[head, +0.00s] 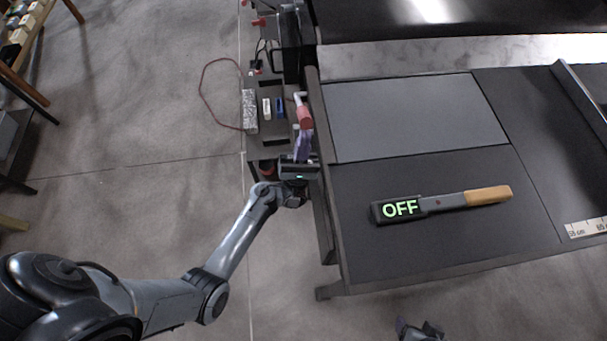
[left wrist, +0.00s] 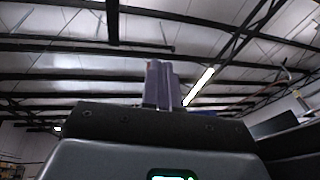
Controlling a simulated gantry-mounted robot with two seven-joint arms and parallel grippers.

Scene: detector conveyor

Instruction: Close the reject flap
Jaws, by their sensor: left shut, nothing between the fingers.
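My left gripper (head: 302,147) is at the left edge of the dark table in the head view. Its purple fingers are shut with nothing between them and point away, just below a red handle-like part (head: 305,116). I cannot tell whether they touch it. I cannot make out a reject flap for certain; the red part stands at the table's left side. In the left wrist view the shut fingers (left wrist: 163,84) point up against the ceiling, with no flap in sight. A small dark piece at the bottom edge of the head view seems to be my right gripper (head: 420,331).
A paddle reading OFF (head: 402,208) with a wooden handle lies on the table. A grey panel (head: 415,115) is set into the tabletop. A side tray (head: 271,136) left of the table holds small blocks. A red cable (head: 203,88) loops over open floor.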

